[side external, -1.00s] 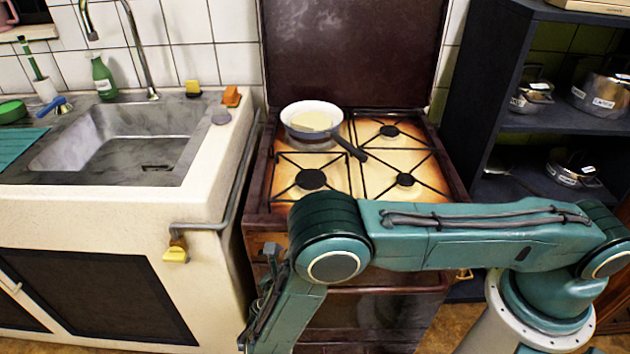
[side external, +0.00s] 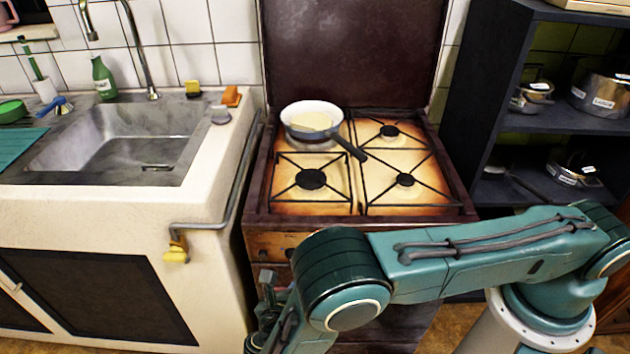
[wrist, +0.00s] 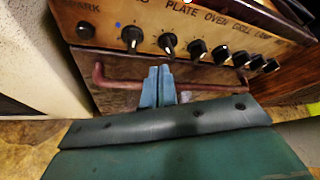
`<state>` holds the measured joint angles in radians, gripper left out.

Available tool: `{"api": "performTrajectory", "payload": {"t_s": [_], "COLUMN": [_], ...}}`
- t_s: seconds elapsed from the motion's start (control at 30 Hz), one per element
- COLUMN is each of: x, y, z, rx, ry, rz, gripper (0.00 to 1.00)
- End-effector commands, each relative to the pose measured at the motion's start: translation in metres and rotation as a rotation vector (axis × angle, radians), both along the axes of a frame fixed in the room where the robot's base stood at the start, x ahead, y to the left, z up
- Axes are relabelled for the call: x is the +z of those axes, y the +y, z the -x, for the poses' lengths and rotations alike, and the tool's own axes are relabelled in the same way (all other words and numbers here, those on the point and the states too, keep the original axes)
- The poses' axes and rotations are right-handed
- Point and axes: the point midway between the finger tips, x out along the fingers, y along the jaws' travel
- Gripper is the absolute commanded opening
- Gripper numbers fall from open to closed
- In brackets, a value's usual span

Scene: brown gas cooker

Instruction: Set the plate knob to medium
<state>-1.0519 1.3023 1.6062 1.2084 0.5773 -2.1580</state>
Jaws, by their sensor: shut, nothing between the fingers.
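The cooker's knob panel (wrist: 205,30) fills the top of the wrist view. The PLATE label sits up and slightly right of a black knob (wrist: 168,44), which looks like the plate knob. Its white mark appears to point roughly downward in the picture, though the exact setting is too small to read. My gripper (wrist: 158,72) is shut and empty, its two blue fingers side by side. The fingertips show just below and slightly left of that knob; the distance between them is unclear. In the side view my arm hides most of the panel.
Another black knob (wrist: 132,37) is left of the plate knob, and several more run right. A reddish rail (wrist: 215,88) crosses below the panel, behind my fingers. A pan (side external: 311,118) sits on the hob's back left. The sink counter (side external: 215,190) stands left of the cooker.

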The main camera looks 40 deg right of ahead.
Motion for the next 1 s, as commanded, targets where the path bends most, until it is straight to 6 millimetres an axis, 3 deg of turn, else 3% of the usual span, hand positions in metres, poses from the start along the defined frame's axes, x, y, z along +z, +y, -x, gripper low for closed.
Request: {"api": "performTrajectory", "payload": {"t_s": [0.27,0.63,1.0], "x": [0.002,0.012,0.012], "y": [-0.002,-0.011,-0.015], "z": [0.003,0.025,0.022], "rx": [0.001,0.001,0.0], "ry": [0.002,0.001,0.0], "rz": [0.001,0.0,0.0], "gripper": [0.0,0.0,0.0]}}
